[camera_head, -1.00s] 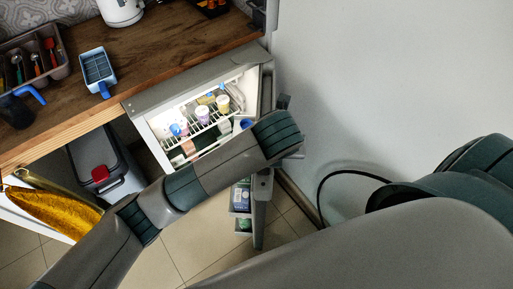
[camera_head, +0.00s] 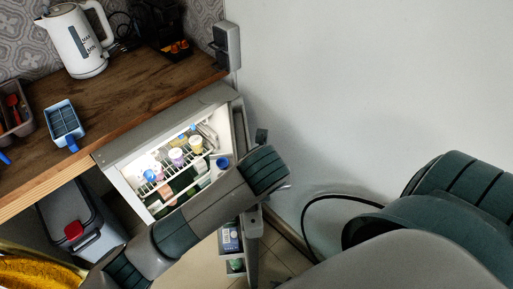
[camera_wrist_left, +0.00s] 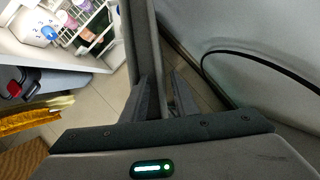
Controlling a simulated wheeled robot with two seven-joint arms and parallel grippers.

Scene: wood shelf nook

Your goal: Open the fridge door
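The small fridge (camera_head: 108,165) stands under the wooden counter, and its door is swung well out. Its lit interior shows shelves with bottles and cups, also seen in the wrist view (camera_wrist_left: 62,30). The door (camera_head: 251,262) points towards me, with items on its inner racks. My left arm crosses in front of the fridge, and its wrist hides the gripper in the head view. In the wrist view my left gripper (camera_wrist_left: 165,95) is open, with its fingers on either side of the grey door's edge (camera_wrist_left: 145,45); a gap shows beside the right finger. My right gripper is out of view.
A plain wall (camera_head: 370,80) stands close right of the fridge, with a black cable (camera_head: 320,200) before it. A grey bin with a red latch (camera_head: 73,230) is left of the fridge. A kettle (camera_head: 75,45) and a blue tray (camera_head: 63,122) are on the counter.

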